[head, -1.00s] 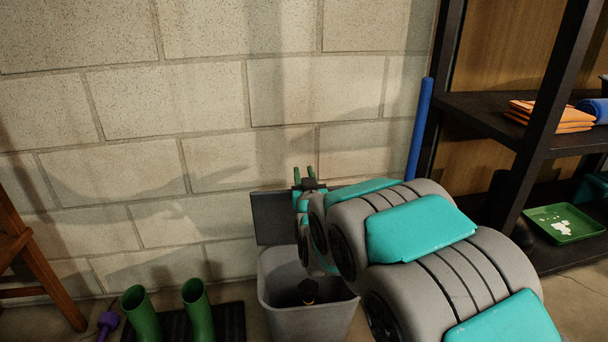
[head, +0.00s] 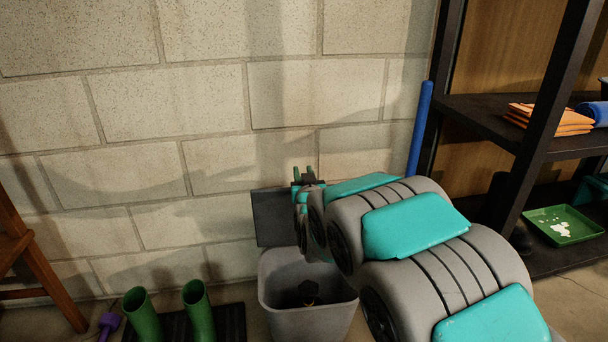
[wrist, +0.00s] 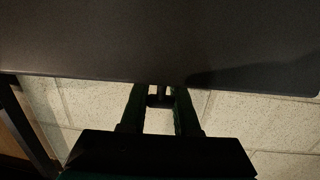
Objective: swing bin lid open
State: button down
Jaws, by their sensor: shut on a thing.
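The grey bin (head: 310,312) stands on the floor against the wall, with its mouth open and something dark inside. Its dark grey lid (head: 272,217) stands raised, roughly upright, at the back of the bin. My gripper (head: 304,175) is at the lid's upper right edge, with my arm hiding part of the lid. In the wrist view the lid (wrist: 160,40) fills the top, and the two green fingers of my gripper (wrist: 159,103) reach its edge. A small dark piece sits between the fingers. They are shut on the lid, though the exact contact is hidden.
The block wall (head: 200,100) is close behind the lid. Green boots (head: 199,310) on a dark mat stand left of the bin. A dark shelf (head: 490,105) and a blue pole (head: 419,128) are to the right.

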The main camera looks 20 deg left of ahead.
jog(key=w+a+g+p, duration=0.1)
jog(key=w+p, duration=0.1)
jog(key=w, duration=0.1)
jog(key=w+a+g+h, duration=0.1)
jog(key=w, duration=0.1)
jog(key=shift+a+f+g+p, duration=0.3)
jog(key=shift+f+p, duration=0.1)
jog(key=c, duration=0.6)
grip_release()
jog(key=shift+c, duration=0.2)
jog(key=v, duration=0.7)
jog(key=shift+s, duration=0.35)
